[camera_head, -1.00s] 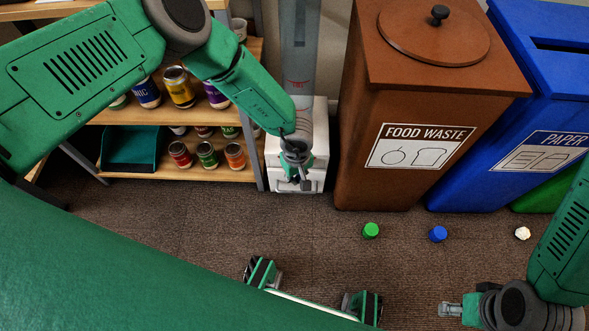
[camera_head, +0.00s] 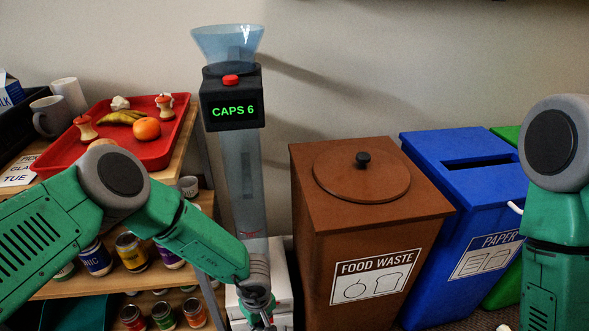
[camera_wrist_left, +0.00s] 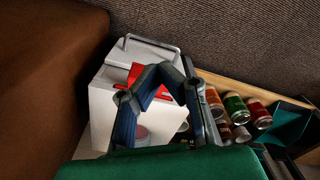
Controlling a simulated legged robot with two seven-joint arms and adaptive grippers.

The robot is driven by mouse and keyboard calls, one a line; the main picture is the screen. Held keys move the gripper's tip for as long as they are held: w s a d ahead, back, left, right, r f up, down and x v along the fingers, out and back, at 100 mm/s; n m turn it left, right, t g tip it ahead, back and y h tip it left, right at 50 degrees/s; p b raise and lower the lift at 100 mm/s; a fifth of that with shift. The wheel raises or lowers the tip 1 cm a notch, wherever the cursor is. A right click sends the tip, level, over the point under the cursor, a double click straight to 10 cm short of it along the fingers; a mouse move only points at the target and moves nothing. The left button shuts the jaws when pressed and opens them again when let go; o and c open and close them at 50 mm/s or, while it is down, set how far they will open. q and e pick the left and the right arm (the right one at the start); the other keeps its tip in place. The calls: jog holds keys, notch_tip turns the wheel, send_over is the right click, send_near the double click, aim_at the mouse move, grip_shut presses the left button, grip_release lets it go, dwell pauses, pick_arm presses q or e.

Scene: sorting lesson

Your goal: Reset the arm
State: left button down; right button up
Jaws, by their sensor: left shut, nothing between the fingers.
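My left arm (camera_head: 190,235) comes in from the left, in front of the shelf. My left gripper (camera_head: 266,318) points down at the bottom of the head view, in front of the white base (camera_head: 283,285) of the cap counter. In the left wrist view its fingers (camera_wrist_left: 157,75) come together, shut and empty, and overlap the white base with its red part. My right arm (camera_head: 555,220) hangs at the right edge of the head view. Its gripper is below the frame.
The counter's clear tube (camera_head: 243,180) has a display reading CAPS 6. A brown food waste bin (camera_head: 325,245) and a blue paper bin (camera_head: 450,205) stand right of it. A red tray (camera_head: 175,150) with fruit rests on the shelf at left, with cans (camera_head: 130,250) below.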

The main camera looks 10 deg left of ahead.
pick_arm(q)
jog(key=s+a+r+m+p, duration=0.5)
jog(key=s+a+r, duration=0.2)
jog(key=s+r, duration=0.3)
jog(key=s+a+r+m+p, duration=0.4)
jog(key=s+a+r, duration=0.4)
jog(key=s+r, duration=0.3)
jog(key=s+p, duration=0.1)
jog(key=s, duration=0.3)
jog(key=shift+m+t+p, duration=0.3)
jog(key=shift+m+p, duration=0.1)
jog(key=shift+w, duration=0.15)
